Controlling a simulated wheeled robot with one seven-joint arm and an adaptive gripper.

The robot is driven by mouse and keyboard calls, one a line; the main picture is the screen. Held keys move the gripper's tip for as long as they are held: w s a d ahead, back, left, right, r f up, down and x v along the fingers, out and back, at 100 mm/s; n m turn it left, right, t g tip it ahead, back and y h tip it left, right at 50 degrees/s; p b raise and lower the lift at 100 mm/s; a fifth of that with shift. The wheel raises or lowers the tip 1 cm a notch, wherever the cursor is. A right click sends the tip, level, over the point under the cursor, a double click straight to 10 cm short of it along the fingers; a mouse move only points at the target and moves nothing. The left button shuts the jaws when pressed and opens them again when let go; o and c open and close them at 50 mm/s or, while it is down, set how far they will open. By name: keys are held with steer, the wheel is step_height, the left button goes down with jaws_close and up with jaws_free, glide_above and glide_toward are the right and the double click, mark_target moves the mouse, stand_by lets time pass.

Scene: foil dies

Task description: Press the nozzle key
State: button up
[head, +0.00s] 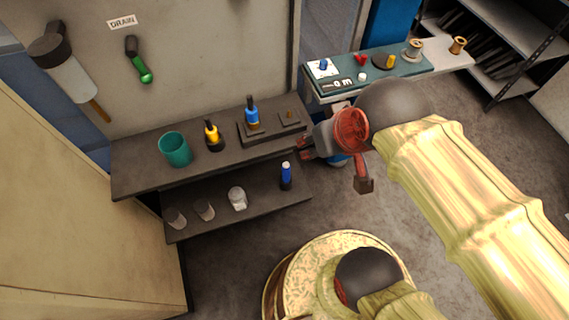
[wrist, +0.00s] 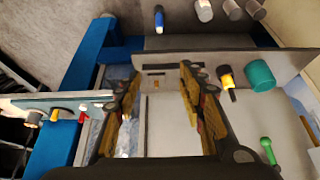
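No part is legibly marked as a nozzle key, so I cannot tell which one it is. A dark raised block (head: 262,134) on the upper shelf carries a blue bottle-like piece with a black top (head: 252,117) and a small plate with a brown peg (head: 289,118). My gripper (head: 334,166) is just right of this block, with its fingers spread and nothing seen between them. In the wrist view my open gripper (wrist: 160,80) has the block's dark slots (wrist: 155,80) between its fingers. The blue piece is not clearly seen there.
A yellow-and-black bottle (head: 212,134) and teal cup (head: 175,148) stand left on the shelf (head: 135,180). The lower shelf holds a blue bottle (head: 286,175) and white jars. A teal panel (head: 415,66) with knobs is behind my arm. A green-handled tool (head: 138,62) hangs on the wall.

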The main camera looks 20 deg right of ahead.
steer(key=shift+c, duration=1.2)
steer(key=c, duration=0.7)
jaws_close()
